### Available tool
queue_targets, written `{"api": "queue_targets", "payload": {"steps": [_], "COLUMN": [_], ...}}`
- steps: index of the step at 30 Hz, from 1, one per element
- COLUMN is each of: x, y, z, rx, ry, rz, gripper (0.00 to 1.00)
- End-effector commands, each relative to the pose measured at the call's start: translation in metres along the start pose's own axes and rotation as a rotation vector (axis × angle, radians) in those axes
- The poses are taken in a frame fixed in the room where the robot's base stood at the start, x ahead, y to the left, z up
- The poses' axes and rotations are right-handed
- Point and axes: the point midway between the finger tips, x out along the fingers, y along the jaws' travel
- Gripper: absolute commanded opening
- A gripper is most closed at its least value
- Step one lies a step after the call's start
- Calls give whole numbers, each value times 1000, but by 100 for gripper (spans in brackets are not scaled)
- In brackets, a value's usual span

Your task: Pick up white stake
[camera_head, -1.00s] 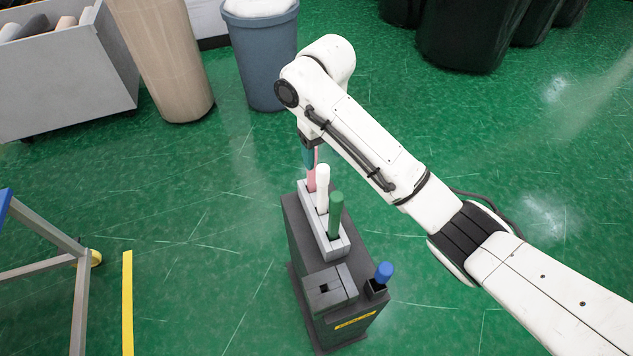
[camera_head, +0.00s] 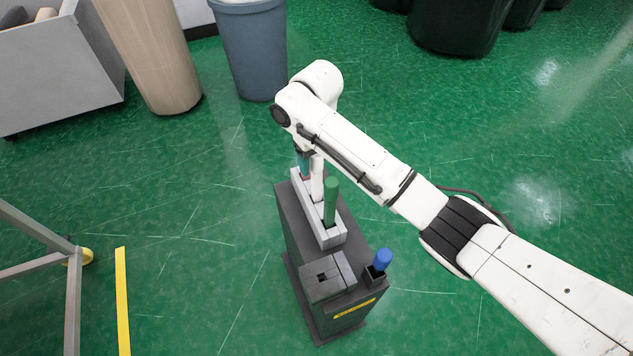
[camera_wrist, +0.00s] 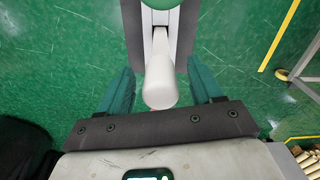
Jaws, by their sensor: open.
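The white stake (camera_head: 317,183) stands upright in a light grey slotted holder (camera_head: 330,237) on a dark pedestal. Its upper end is hidden by my arm in the head view. In the wrist view the white stake (camera_wrist: 160,82) lies between the two teal fingers of my gripper (camera_wrist: 160,76). The fingers are apart, with a visible gap on each side of the stake. In the head view my gripper (camera_head: 308,161) is at the stake's upper part, largely hidden under the wrist. A green stake (camera_head: 331,200) stands just in front; its round top (camera_wrist: 162,3) shows in the wrist view.
A blue-topped peg (camera_head: 382,260) sits in a small dark socket at the pedestal's front right, beside a dark grey block (camera_head: 327,279). Bins stand behind, and a metal-legged frame (camera_head: 72,300) is at left. Green floor around the pedestal is clear.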

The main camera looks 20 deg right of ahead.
Motion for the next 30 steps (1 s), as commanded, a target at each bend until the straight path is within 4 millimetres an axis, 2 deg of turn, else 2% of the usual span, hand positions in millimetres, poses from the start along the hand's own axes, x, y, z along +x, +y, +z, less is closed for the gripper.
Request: {"api": "queue_targets", "payload": {"steps": [9, 30], "x": [6, 5], "y": [0, 0], "z": [0, 0], "rx": [0, 0], "ry": [0, 1], "rz": [0, 0], "gripper": [65, 0]}}
